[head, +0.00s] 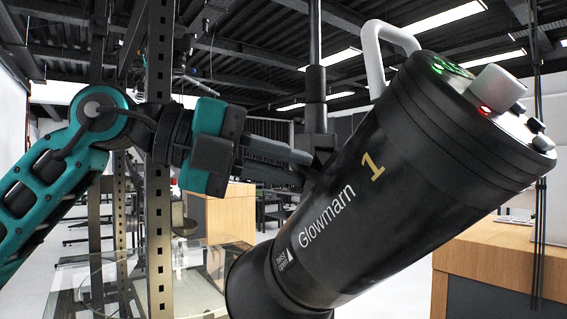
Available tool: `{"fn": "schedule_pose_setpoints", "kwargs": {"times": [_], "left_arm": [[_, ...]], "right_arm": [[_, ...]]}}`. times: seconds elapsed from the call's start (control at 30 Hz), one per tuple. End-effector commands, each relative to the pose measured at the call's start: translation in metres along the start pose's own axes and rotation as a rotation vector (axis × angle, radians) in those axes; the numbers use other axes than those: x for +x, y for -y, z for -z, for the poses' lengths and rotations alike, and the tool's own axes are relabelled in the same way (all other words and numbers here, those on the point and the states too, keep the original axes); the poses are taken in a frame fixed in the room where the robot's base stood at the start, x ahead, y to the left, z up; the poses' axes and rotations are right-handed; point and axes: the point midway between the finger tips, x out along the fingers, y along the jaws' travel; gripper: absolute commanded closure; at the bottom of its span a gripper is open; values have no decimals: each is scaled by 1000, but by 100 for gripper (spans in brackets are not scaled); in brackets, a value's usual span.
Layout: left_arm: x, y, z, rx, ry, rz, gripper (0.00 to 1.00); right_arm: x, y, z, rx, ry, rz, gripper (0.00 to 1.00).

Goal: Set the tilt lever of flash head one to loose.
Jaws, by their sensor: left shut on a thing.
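Flash head one (385,170) is a large black cylinder marked "Glowmarn" and a gold "1". It is tilted, with its rear panel at the upper right. The panel has a green display, a red light and a pale knob. My left gripper (308,168) reaches in from the left, its fingers at the flash head's left side. It is shut on a small dark part there, which seems to be the tilt lever (321,158). The lever is mostly hidden by the fingers, and its setting cannot be read. My right gripper is not in view.
A black stand pole (315,95) rises behind the flash head. A white handle (378,50) sticks up from its top. A perforated metal post (158,180) stands close behind my left arm. Wooden cabinets (232,212) and a glass-topped table lie further back.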

Motion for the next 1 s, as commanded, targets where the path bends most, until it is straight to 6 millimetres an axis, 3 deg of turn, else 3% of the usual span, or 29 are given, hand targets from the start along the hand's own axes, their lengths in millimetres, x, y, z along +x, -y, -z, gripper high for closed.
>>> {"fn": "schedule_pose_setpoints", "kwargs": {"times": [0.33, 0.7, 0.73, 0.8, 1.0], "left_arm": [[2, -7, 1, 349, 55, -135, 100], [2, -8, 1, 392, 60, -152, 100], [2, -8, 1, 391, 60, -152, 82], [2, -8, 1, 391, 60, -151, 76], [2, -8, 1, 390, 60, -150, 74]], "right_arm": [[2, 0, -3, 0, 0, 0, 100], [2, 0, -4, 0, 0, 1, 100], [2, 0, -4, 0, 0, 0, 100], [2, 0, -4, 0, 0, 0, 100], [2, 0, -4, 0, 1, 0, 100]]}}
